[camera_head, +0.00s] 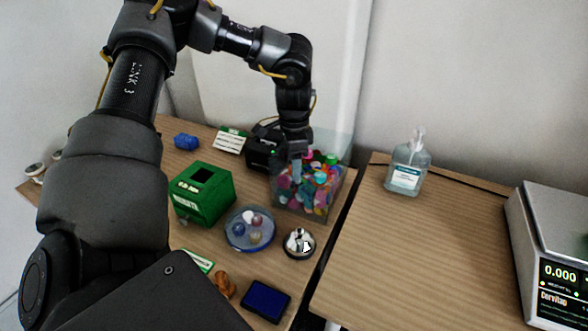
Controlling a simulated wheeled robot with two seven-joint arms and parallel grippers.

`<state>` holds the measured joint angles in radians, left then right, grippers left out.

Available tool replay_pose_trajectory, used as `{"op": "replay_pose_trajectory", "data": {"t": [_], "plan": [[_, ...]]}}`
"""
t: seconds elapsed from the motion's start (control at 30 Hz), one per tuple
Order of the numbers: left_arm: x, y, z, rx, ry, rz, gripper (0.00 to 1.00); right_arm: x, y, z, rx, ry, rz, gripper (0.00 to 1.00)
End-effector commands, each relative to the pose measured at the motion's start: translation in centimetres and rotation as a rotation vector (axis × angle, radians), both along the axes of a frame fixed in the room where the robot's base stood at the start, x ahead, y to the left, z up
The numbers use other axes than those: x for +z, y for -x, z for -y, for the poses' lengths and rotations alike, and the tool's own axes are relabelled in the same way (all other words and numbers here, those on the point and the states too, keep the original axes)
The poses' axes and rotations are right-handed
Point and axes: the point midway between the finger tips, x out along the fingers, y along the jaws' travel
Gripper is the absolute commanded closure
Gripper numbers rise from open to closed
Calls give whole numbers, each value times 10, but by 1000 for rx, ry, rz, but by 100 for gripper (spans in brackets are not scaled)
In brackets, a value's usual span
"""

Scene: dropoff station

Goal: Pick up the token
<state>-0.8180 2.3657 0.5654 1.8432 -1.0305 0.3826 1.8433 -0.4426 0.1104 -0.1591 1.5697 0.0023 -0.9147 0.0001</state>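A clear box (277,200) full of small colourful pieces stands near the right edge of the left table. The pieces look like caps or tokens, and I cannot tell single ones apart well. My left gripper (297,172) points down at the box, with its fingertips at the top of the heap. The fingers are small and partly hidden, so I cannot tell if they hold a piece. A blue round dish (236,240) in front of the box holds a few small round pieces. My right gripper is not in view.
A green box (187,211) with a slot stands left of the dish. A black device (260,152) is behind the clear box. A small dark bowl (291,254), a blue pad (265,300) and a brown figure (223,287) are in front. A pump bottle (407,178) and scale (545,215) stand right, beyond a gap.

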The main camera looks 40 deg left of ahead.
Motion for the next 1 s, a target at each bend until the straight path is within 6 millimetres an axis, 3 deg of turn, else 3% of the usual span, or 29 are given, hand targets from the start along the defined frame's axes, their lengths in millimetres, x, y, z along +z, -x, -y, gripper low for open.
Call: {"op": "replay_pose_trajectory", "data": {"t": [0.2,0.57,1.0], "plan": [[-1,0,0,0,1,1,47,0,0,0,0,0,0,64],[0,0,0,0,0,0,94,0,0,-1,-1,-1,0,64],[7,-1,0,0,0,2,95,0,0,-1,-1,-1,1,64]]}}
